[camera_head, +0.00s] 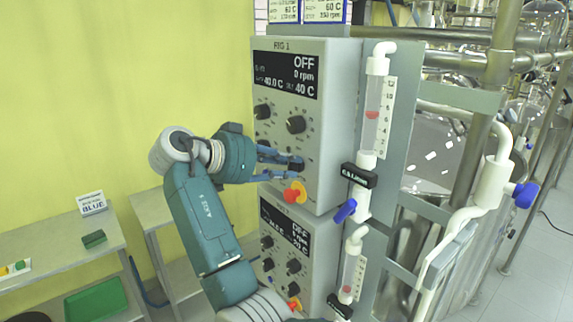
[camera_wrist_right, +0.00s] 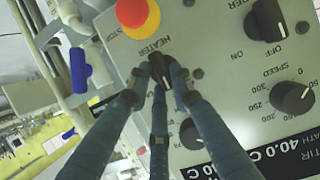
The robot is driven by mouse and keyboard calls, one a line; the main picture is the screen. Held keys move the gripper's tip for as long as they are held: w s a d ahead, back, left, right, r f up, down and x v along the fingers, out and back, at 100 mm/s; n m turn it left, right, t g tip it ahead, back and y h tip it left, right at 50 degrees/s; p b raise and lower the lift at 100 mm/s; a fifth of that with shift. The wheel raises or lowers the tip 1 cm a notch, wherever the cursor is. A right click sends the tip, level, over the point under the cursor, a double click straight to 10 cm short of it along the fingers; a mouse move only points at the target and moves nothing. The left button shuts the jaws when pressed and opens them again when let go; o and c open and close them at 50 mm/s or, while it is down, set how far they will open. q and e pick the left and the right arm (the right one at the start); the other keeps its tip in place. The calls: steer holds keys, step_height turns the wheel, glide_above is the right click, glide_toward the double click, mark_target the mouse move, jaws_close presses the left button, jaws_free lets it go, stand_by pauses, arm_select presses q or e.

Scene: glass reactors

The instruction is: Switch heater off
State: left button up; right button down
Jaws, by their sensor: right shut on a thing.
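The upper control box (camera_head: 338,130) is labelled RIG 1. Its display (camera_head: 287,75) reads OFF, 0 rpm, 40.0 C and 40 C. My right gripper (camera_head: 290,162) is at the lower part of its front panel. In the right wrist view, my right gripper (camera_wrist_right: 162,72) has its fingers closed around the small black heater knob (camera_wrist_right: 159,62), beside the HEATER label. The fingers hide part of the knob, and I cannot read its setting. The knob also shows dark at the fingertips in the head view (camera_head: 297,165). My left gripper is not in view.
A red emergency button on yellow (camera_head: 294,192) sits just below the gripper. Other black knobs (camera_head: 296,124) are above it. A second control box (camera_head: 314,250) is below. A flow meter with a blue valve handle (camera_head: 345,211) stands to the right. Shelves (camera_head: 60,248) are at left.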

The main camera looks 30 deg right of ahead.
steer(key=shift+a+f, duration=0.1)
steer(key=shift+f, duration=0.4)
steer(key=c, duration=1.5)
jaws_free()
steer(key=shift+r, duration=0.15)
steer(key=shift+r, duration=0.15)
steer(key=v, duration=0.7)
steer(key=shift+a, duration=0.2)
steer(key=shift+w, duration=0.1)
